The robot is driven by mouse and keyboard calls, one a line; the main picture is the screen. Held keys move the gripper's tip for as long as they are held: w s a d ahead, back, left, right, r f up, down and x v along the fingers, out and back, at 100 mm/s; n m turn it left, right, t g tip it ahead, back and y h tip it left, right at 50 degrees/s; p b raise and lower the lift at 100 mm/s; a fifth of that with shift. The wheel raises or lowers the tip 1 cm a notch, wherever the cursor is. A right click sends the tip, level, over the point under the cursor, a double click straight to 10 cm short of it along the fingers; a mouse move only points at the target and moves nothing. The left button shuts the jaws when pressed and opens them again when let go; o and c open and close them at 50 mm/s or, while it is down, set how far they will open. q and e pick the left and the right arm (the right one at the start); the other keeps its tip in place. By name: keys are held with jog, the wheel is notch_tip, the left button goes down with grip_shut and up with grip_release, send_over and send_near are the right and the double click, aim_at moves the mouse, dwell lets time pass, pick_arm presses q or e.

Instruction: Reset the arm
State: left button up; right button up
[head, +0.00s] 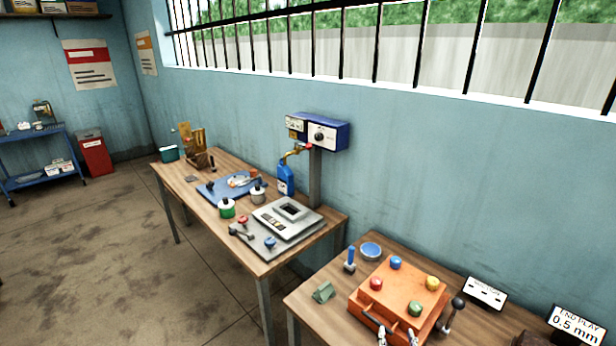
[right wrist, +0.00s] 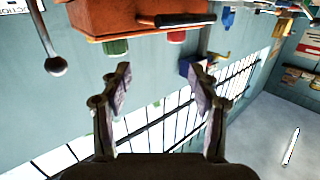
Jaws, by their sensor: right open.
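My right gripper (head: 398,336) shows at the bottom edge of the head view, in front of the near face of the orange box (head: 374,305). In the right wrist view my right gripper (right wrist: 160,82) has its two fingers spread apart with nothing between them. The orange box (right wrist: 120,17) appears upside down at the top of that view, apart from the fingers. A blue bottle (head: 285,180) stands on the far table under a brass spout (head: 292,154). My left gripper does not show in either view.
The orange box carries red, blue, yellow and green knobs. A black-balled lever (head: 457,303) stands at its right. A blue bowl (head: 370,250) and green block (head: 323,292) lie on the near table (head: 318,312). A barred window (head: 400,50) runs along the wall. Floor (head: 100,250) at left is clear.

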jog(key=s+a+r+n+g+y, duration=0.1)
jog(key=s+a+n+g+y, duration=0.15)
jog(key=a+n+y, duration=0.35)
jog(key=s+d+r+m+g+h, duration=0.1)
jog(key=s+r+g+h, duration=0.1)
jog(key=s+g, duration=0.45)
jog(key=s+d+r+m+g+h, duration=0.15)
jog(key=s+g, duration=0.25)
jog(key=s, duration=0.6)
jog(key=s+d+f+b, duration=0.1)
jog(key=f+b, duration=0.1)
jog(key=f, duration=0.9)
jog(key=s+d+f+g+b, duration=0.1)
jog(key=f+b, duration=0.2)
jog(key=f, duration=0.9)
jog(key=s+d+f+b, duration=0.1)
jog(key=s+f+b, duration=0.1)
jog(key=f, duration=0.9)
jog(key=s+d+f+g+b, duration=0.1)
jog(key=s+f+b, duration=0.3)
jog(key=s+f, duration=1.3)
notch_tip(320, 180, down, 2)
jog(key=shift+s+f+m, duration=0.15)
jog(key=shift+s+m, duration=0.1)
jog(key=shift+m, duration=0.1)
